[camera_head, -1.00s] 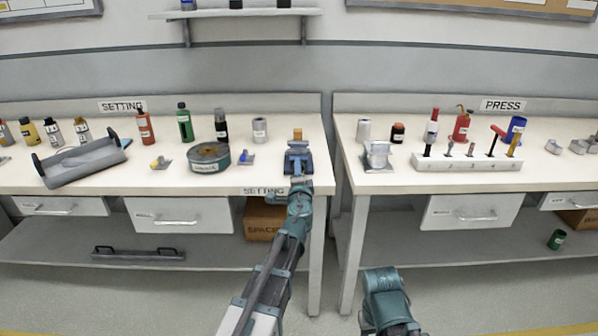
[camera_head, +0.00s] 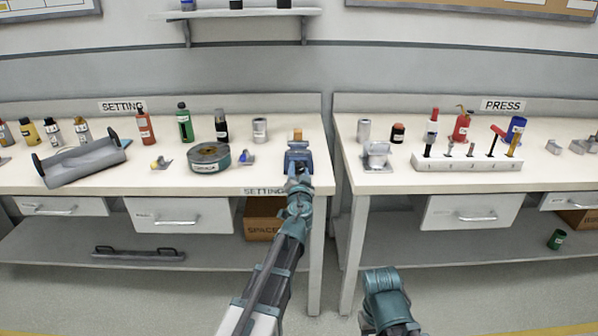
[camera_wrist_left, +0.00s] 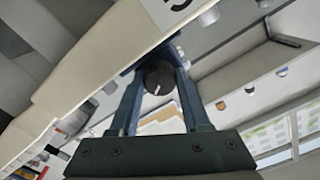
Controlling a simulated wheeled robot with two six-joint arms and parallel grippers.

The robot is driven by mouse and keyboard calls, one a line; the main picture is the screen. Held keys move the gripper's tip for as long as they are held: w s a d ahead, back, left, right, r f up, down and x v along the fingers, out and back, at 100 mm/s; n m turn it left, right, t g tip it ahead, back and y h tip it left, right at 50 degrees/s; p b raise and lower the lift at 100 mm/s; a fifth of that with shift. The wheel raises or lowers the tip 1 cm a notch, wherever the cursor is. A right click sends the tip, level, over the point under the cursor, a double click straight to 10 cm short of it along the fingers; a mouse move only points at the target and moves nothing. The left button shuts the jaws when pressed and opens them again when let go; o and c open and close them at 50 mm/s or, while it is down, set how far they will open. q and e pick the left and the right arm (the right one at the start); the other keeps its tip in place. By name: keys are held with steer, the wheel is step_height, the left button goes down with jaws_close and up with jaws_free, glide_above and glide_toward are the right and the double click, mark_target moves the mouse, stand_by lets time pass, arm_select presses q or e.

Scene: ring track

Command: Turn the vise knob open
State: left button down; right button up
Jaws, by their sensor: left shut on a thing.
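The small blue vise (camera_head: 298,152) sits near the front right corner of the SETTING bench, with an orange block (camera_head: 297,134) at its top. My left gripper (camera_head: 298,178) reaches the vise's front from below. In the left wrist view the dark round vise knob (camera_wrist_left: 158,77), with a pale mark on its face, sits between my two blue fingertips. The left gripper is shut on the knob. In the head view the gripper and wrist hide the knob. My right arm shows only in part at the bottom; its gripper is not in view.
On the SETTING bench (camera_head: 90,185), a round green tin (camera_head: 209,158), a small blue-and-grey piece (camera_head: 245,158) and a grey cylinder (camera_head: 259,130) stand left of the vise. A narrow gap separates the PRESS bench (camera_head: 400,185). A numbered tool rack (camera_head: 465,163) stands there.

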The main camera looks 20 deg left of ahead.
arm_select(q)
steer(key=shift+n, duration=0.7)
steer(key=shift+s, duration=0.1)
steer(key=shift+c, duration=1.8)
jaws_free()
